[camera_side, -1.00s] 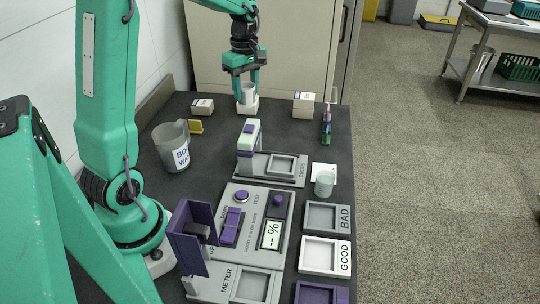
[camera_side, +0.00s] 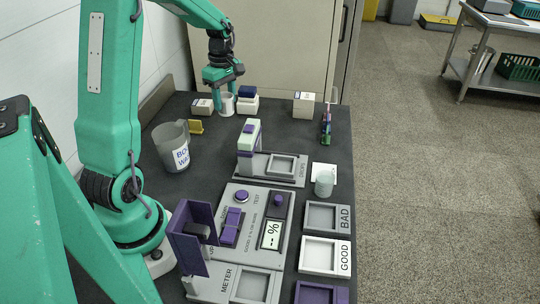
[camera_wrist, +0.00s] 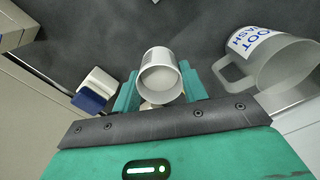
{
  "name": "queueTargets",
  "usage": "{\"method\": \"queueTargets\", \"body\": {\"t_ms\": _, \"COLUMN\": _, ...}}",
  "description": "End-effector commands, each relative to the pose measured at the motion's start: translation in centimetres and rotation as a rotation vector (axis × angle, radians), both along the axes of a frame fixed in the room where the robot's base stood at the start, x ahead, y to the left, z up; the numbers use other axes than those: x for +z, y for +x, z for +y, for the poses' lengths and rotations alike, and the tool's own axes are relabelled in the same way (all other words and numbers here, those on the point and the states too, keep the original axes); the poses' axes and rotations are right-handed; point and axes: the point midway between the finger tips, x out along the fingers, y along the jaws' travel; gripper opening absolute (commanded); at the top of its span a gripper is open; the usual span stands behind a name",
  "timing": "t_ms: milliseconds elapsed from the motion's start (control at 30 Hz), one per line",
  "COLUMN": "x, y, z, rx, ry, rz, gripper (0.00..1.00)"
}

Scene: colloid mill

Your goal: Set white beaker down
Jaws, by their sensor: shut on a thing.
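The white beaker (camera_side: 226,104) is upright between the fingers of my gripper (camera_side: 222,92), near the back of the dark bench. In the wrist view the white beaker (camera_wrist: 160,72) sits between the two green fingers of my gripper (camera_wrist: 160,88), its open mouth facing the camera. My gripper is shut on it. Its base is at or very close to the bench; I cannot tell whether it touches.
A white block with a blue top (camera_side: 247,100) stands just right of the beaker, a small box (camera_side: 203,106) to its left. The boot wash jug (camera_side: 172,147) stands nearer the front left. Bare bench lies between the beaker and the grey stand (camera_side: 270,167).

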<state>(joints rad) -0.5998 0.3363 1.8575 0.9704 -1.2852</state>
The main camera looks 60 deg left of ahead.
Motion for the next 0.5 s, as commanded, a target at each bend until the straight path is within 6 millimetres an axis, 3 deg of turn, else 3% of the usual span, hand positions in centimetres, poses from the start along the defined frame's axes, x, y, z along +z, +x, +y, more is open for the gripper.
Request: {"method": "queueTargets", "body": {"t_ms": 500, "x": -5.8, "y": -0.1, "z": 0.0, "rx": 0.0, "ry": -0.002, "rz": 0.003, "gripper": 0.2}}
